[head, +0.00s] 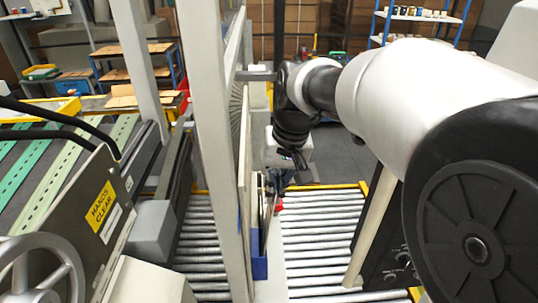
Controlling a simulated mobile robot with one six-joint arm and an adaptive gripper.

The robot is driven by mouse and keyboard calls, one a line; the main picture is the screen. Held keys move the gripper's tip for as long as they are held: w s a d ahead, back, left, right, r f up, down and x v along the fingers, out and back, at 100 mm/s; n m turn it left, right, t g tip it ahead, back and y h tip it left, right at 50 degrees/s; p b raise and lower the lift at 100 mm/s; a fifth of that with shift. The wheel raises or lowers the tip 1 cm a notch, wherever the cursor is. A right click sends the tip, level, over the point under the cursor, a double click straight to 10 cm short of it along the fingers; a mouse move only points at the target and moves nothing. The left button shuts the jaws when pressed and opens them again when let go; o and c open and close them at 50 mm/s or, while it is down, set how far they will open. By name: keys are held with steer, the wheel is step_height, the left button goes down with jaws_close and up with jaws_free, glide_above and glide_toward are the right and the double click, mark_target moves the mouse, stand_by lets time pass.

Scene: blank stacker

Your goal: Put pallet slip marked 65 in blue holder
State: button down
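The blue holder (260,267) shows low in the middle of the head view, beside the pale upright panel and above the rollers. My gripper (273,186) points down beyond and above the holder, close to the panel edge. Its fingers are small, dark and partly lost against my arm, so whether they are open or shut is not clear. A thin pale upright strip stands just below the gripper, over the holder. I cannot tell whether it is a slip or whether the gripper touches it. No number 65 is readable.
Roller beds (322,230) lie on both sides of the pale upright panel (245,150). A machine with a handwheel (40,275) and a yellow "hands clear" label (101,205) stands at left. A small red item (279,207) is near the holder. Shelves stand behind.

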steer(key=shift+f, duration=0.3)
steer(key=c, duration=1.7)
jaws_free()
steer(key=v, duration=1.2)
